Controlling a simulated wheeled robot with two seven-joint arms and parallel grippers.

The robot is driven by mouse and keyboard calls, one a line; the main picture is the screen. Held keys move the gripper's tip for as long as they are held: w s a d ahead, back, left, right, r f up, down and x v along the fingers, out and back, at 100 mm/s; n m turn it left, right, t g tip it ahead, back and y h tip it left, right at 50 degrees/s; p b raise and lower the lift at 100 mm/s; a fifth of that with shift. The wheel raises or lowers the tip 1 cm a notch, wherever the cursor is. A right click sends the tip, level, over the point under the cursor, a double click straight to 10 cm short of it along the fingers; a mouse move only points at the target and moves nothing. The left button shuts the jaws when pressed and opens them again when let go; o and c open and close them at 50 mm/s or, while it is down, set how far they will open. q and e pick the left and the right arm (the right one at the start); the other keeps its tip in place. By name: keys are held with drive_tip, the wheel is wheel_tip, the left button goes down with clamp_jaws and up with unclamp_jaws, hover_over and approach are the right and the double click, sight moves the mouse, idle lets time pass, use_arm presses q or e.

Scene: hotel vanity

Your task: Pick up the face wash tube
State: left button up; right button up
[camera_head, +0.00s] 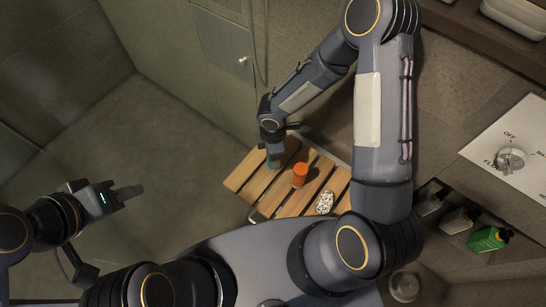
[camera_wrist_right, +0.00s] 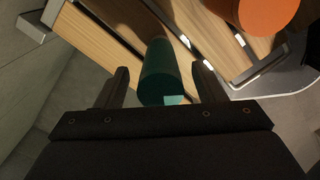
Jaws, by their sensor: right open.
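A dark green tube, which I take to be the face wash tube (camera_wrist_right: 160,72), stands on the slatted wooden bench (camera_head: 243,178). In the head view only a small teal part of it (camera_head: 271,164) shows below my right gripper. My right gripper (camera_wrist_right: 161,85) is open, with one finger on each side of the tube and a visible gap to each. The tube's lower end near the palm shows a paler patch. My left gripper (camera_head: 125,193) is away from the bench at the left, over the floor; its finger opening is unclear.
An orange cylinder (camera_head: 300,175) stands on the bench close to the tube, and it also shows in the wrist view (camera_wrist_right: 268,12). A speckled item (camera_head: 325,202) lies farther right. Bottles (camera_head: 488,239) stand on a shelf at the right. The left floor is clear.

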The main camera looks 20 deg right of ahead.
drive_tip(key=shift+f, duration=0.25)
clamp_jaws()
idle(0.3)
